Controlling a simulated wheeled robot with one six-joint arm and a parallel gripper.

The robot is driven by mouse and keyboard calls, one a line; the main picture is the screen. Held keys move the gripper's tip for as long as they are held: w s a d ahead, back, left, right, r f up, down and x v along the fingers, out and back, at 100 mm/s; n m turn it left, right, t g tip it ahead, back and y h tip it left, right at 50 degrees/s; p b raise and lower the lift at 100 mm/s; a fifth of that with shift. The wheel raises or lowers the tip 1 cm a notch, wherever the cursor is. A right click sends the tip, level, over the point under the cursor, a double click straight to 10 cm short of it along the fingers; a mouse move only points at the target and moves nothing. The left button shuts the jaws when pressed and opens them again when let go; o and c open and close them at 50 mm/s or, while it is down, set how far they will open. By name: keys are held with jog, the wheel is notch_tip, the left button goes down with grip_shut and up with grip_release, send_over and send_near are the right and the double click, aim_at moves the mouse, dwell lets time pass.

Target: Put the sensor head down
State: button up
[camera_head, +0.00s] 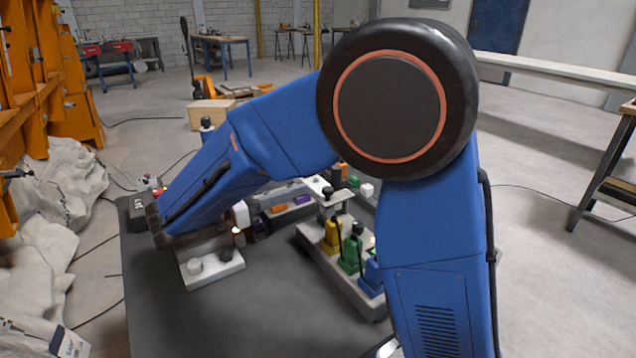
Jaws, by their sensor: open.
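My blue arm reaches down to the left over a dark table. At its end my gripper (212,240) is mostly hidden by the wrist; it is open, but its fingertips cannot be made out. A pale block (213,270) with a white knob and a black knob lies just below it. A small white cylinder (241,213) and a glowing lamp show beside the wrist. I cannot tell which part is the sensor head, nor whether anything touches the gripper.
A grey tray (312,246) to the right holds yellow (331,237), green (349,257) and blue (371,277) pieces with black tops. Behind it, a grey bin (291,214) holds orange and purple pieces. A dark box (139,214) sits at the table's left edge. The table's front is clear.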

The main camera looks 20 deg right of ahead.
aim_at(341, 168)
jog(key=x, duration=1.2)
jog(key=shift+d, duration=0.1)
jog(key=x, duration=0.4)
jog(key=shift+s+d, duration=0.1)
jog(key=shift+s, duration=0.2)
jog(key=shift+w+d, duration=0.25)
jog(key=shift+d, duration=0.3)
grip_shut()
